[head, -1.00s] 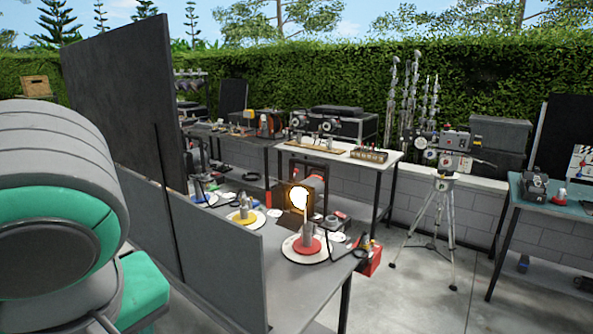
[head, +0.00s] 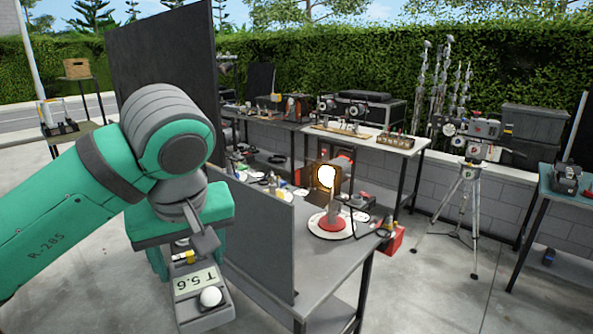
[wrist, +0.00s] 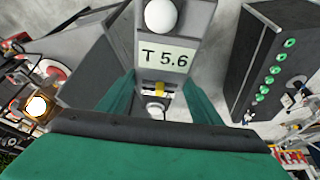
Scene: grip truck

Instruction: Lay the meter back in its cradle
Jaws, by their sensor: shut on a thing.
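The meter (head: 194,286) is a grey box with a white dome and a display reading T 5.6. My gripper (head: 186,255) is shut on it and holds it in the air, left of the workbench and its upright dark panel. In the wrist view, the meter (wrist: 165,55) sits between the two green fingers of my gripper (wrist: 159,84), with the dome at its far end. A yellow part and a round white button show near the fingers. I cannot make out the cradle in either view.
A tripod (head: 466,195) stands at the right. A small table (head: 75,133) stands far left, with open concrete before it.

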